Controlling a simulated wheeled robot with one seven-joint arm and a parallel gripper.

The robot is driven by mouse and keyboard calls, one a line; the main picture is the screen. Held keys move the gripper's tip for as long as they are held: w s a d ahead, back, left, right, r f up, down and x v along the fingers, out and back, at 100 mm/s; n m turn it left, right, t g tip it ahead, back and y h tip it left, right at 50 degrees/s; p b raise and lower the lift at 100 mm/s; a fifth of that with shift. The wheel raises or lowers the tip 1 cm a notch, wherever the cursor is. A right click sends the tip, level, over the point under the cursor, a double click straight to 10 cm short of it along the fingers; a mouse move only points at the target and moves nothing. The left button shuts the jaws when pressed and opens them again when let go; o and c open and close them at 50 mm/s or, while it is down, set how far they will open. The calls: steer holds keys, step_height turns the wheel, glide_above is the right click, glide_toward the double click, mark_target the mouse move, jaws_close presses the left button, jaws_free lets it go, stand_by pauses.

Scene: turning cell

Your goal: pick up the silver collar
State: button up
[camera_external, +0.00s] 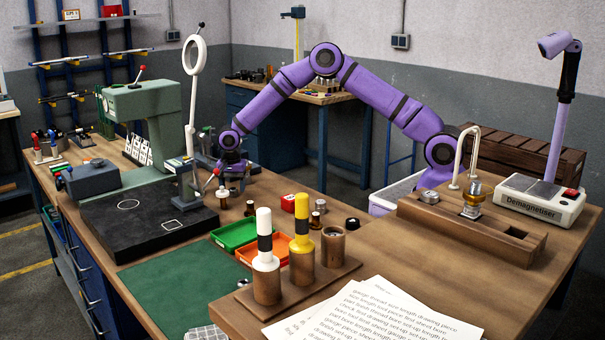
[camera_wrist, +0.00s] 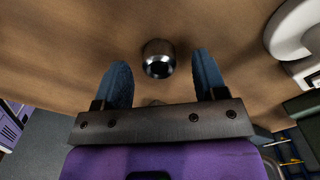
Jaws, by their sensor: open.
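The silver collar (camera_wrist: 158,58) is a short, dark, shiny metal ring on the brown wooden surface in the wrist view. It lies beyond and between the two blue-grey fingertips of my gripper (camera_wrist: 161,72), and nothing touches it. My gripper is open and empty. In the external view my gripper (camera_external: 231,168) hangs low over the far part of the bench, beside the magnifier stand. I cannot pick out the collar there with certainty among the small parts under and near the gripper.
A white ring-shaped magnifier (camera_external: 195,55) on a stand rises close left of my gripper. A green press (camera_external: 145,105) stands behind a black plate (camera_external: 135,222). Green (camera_external: 234,234) and orange (camera_external: 262,250) trays and small parts lie nearer. A wooden rack (camera_external: 300,298) holds gauges.

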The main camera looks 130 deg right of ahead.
steer(key=shift+f, duration=0.65)
steer(key=c, duration=1.1)
steer(key=shift+o, duration=0.2)
